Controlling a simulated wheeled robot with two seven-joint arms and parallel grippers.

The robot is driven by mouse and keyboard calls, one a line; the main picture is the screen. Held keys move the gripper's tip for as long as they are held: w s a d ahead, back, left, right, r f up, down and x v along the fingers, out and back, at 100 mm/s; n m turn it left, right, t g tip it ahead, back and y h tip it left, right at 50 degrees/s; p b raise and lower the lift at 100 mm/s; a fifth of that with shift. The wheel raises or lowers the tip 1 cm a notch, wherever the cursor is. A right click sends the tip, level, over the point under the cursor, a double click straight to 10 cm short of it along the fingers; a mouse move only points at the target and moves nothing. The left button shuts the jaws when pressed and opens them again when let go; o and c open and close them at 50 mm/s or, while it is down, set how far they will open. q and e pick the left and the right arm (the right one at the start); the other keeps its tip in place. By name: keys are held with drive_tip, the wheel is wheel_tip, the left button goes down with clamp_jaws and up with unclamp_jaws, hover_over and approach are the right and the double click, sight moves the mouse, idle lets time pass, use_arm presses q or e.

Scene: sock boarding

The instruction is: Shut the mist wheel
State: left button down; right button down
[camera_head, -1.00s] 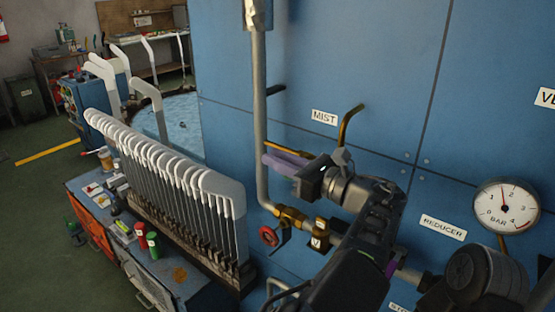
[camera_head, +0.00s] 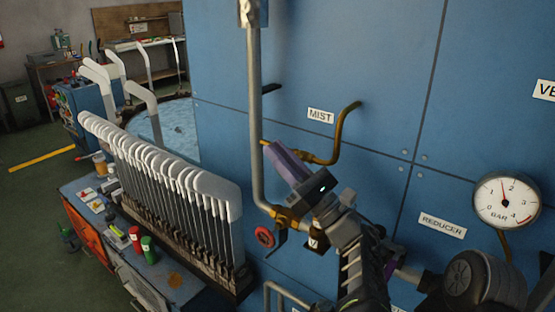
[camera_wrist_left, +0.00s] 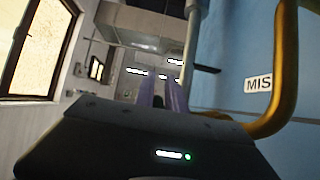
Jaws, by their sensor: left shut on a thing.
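The MIST label (camera_head: 320,115) is on the blue panel (camera_head: 380,60), above a bent brass pipe (camera_head: 343,130). My left gripper (camera_head: 272,150) is at the left end of this pipe, its purple fingers tilted up and to the left. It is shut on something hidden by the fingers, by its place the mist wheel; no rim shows. In the left wrist view the purple fingers (camera_wrist_left: 160,94) are close together, with the brass pipe (camera_wrist_left: 285,75) on the right. A red handwheel (camera_head: 265,237) on a brass valve sits lower, apart from the fingers.
A grey vertical pipe (camera_head: 255,100) runs just left of my left gripper. A row of white sock boards (camera_head: 160,165) stands on a bench at left. A pressure gauge (camera_head: 507,201) and the REDUCER label (camera_head: 442,226) are at right.

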idle(0.4)
use_arm(q)
drive_tip(key=c, duration=1.4)
unclamp_jaws()
wheel_tip(320, 180, up, 10)
drive_tip(key=shift+r+b, duration=0.1)
drive_tip(key=shift+b, duration=0.4)
drive_tip(key=shift+o, duration=0.5)
